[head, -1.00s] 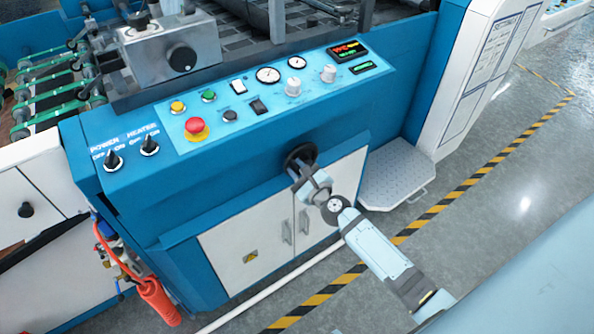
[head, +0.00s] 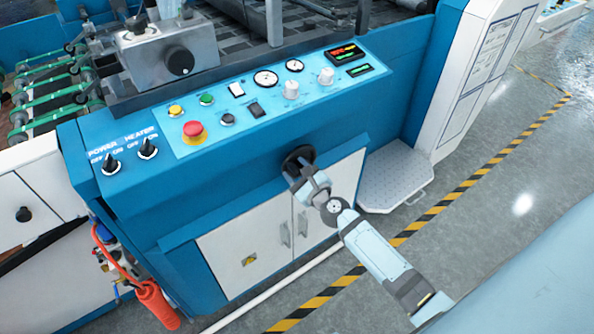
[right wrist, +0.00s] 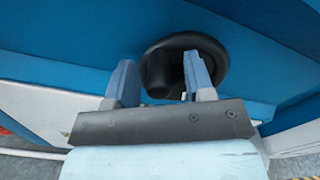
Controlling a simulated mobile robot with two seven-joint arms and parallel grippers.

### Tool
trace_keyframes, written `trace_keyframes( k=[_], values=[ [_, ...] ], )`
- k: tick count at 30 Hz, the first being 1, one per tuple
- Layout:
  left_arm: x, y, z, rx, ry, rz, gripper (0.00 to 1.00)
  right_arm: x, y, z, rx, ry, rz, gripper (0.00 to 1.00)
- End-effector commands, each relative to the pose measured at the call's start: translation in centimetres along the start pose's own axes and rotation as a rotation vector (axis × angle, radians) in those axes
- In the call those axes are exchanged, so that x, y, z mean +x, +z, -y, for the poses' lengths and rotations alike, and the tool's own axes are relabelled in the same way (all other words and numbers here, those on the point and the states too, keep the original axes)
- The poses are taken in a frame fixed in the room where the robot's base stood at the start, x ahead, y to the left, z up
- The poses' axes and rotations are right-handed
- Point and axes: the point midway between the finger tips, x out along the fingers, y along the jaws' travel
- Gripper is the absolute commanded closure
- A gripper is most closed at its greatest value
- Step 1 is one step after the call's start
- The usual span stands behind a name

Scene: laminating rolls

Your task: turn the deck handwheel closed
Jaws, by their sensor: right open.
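The deck handwheel (head: 299,154) is a small black wheel on the blue front of the machine, above the white cabinet doors. My right gripper (head: 296,170) is open in front of it, and the fingers and wrist hide its lower part. In the right wrist view the handwheel (right wrist: 213,63) is a dark disc with a black grip knob (right wrist: 160,72). The knob lies between the two spread fingers of the right gripper (right wrist: 162,80). I cannot tell whether either finger touches it. My left gripper is not in view.
Above the handwheel is a sloped control panel (head: 330,105) with a red emergency button (head: 194,131), knobs and gauges. A grey step plate (head: 396,178) is at the right. An orange-red air hose (head: 155,303) hangs at the lower left. Open floor lies to the right.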

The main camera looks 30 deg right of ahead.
Motion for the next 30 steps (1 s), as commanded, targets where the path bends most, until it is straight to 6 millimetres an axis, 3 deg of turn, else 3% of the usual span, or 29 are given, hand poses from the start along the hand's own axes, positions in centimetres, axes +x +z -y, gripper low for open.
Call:
trace_keyframes(
  k=[5,8,15,21,30],
  values=[
    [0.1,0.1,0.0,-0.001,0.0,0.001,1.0,-1.0,-0.1,-0.1,0.0,0.001,-0.002,0.52],
    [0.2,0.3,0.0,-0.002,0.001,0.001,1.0,-2.7,-0.2,-0.1,0.0,0.002,-0.002,0.52],
    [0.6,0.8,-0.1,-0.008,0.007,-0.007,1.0,-8.3,-0.3,-0.2,-0.001,0.003,-0.002,0.52],
    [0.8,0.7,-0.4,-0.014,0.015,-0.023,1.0,-12.0,-0.3,-0.2,-0.001,0.002,-0.001,0.52],
    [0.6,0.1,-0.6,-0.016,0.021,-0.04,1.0,-13.8,0.0,0.0,-0.001,0.0,0.0,0.52]
  ],
)
